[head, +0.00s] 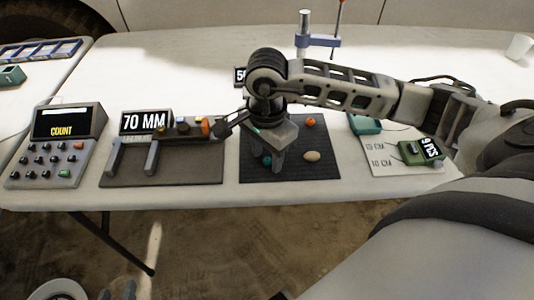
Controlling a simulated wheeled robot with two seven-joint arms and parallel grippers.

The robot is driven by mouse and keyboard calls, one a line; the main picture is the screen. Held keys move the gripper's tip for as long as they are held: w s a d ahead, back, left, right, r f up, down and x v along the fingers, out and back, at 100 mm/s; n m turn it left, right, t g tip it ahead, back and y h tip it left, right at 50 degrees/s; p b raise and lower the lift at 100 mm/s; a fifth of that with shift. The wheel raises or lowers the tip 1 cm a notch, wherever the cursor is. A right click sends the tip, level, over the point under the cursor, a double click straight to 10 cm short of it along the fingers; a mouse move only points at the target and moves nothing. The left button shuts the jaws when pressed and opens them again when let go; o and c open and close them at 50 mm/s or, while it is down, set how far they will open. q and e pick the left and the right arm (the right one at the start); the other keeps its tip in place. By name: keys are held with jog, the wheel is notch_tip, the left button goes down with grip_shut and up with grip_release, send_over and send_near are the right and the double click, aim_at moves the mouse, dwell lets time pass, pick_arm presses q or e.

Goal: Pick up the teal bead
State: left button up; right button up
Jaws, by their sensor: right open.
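The teal bead (266,159) lies on the dark mat (325,175), partly hidden by my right gripper. My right gripper (266,165) points down over the left part of the mat. Its fingers are apart, with the bead showing between them; I cannot tell whether they touch it. My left gripper (118,291) shows only in part at the bottom left edge, low and away from the table top, and its opening is unclear.
An orange bead (310,122) and a beige bead (312,156) lie on the mat to the right. A 70 MM measuring device (150,123) and a COUNT keypad (62,145) stand left. A 9 PCS device (420,152) stands right. My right arm crosses over the mat's back.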

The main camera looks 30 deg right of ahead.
grip_shut()
jog(key=shift+r, duration=0.1)
dwell(0.3)
